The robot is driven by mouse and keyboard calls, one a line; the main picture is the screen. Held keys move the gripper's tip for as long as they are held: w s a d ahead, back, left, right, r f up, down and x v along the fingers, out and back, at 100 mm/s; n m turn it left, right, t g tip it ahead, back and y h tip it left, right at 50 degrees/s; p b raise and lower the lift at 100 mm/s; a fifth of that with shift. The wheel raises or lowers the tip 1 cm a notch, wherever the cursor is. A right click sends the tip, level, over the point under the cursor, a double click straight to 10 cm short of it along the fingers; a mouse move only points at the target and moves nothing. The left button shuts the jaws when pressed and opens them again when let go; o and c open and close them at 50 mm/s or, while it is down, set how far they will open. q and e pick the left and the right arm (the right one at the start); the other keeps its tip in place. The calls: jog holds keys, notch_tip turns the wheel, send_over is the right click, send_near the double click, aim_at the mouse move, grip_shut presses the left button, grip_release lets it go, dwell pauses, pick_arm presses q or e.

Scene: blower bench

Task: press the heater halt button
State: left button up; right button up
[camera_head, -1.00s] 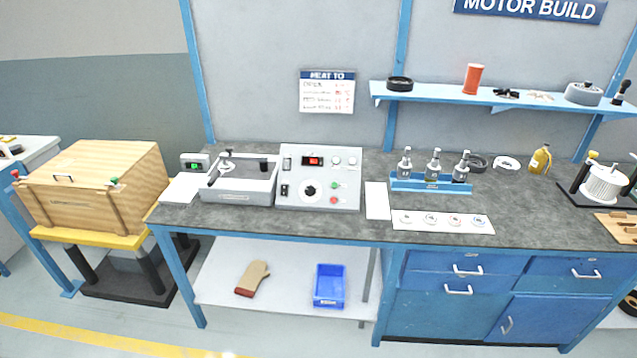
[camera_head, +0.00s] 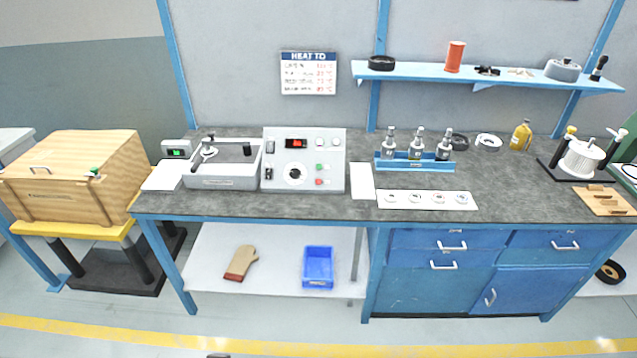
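The heater control box (camera_head: 335,160) is a light grey panel on the bench, left of the middle. It has a red lit display (camera_head: 296,143), a black dial (camera_head: 295,173) and two white knobs at upper right. A green button (camera_head: 319,169) sits above a red button (camera_head: 319,182) on its lower right. The red one looks like the halt button, but the lettering is too small to read. Neither of my grippers shows clearly in the head view, and nothing covers the panel front.
A grey tray-like heater unit (camera_head: 222,183) stands directly left of the box. A wooden crate (camera_head: 70,180) stands at the left. The floor before the bench is clear.

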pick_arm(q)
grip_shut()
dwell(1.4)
